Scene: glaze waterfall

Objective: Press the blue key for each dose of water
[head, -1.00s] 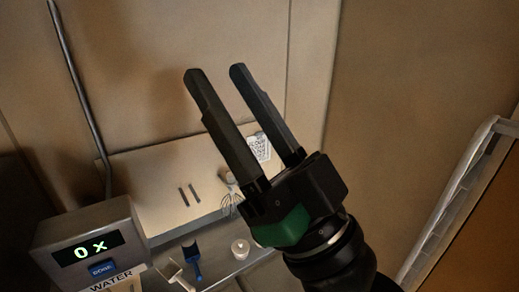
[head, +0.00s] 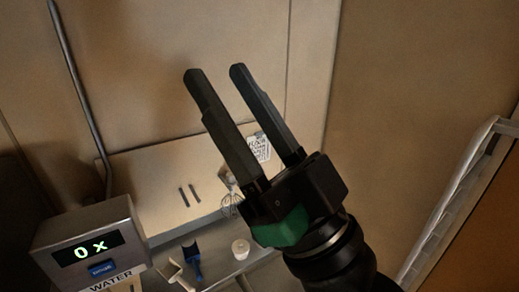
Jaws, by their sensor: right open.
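The water dispenser (head: 65,237) is a grey metal box at the lower left, with a lit display (head: 88,249) that reads "0 x". The blue key (head: 102,269) sits on its front below the display, above a "WATER" label (head: 110,281). My right gripper (head: 212,72) is raised in the middle of the view, fingers pointing up and to the left. It is open with nothing between its fingers, and well apart from the blue key. My left gripper is not in view.
A blue scoop (head: 192,262), a pale tool (head: 172,272) and a small white cup (head: 241,249) stand on the bench right of the dispenser. A whisk (head: 229,205) and a printed card (head: 259,147) are on the back board (head: 150,185). A metal rack (head: 450,205) stands at the right.

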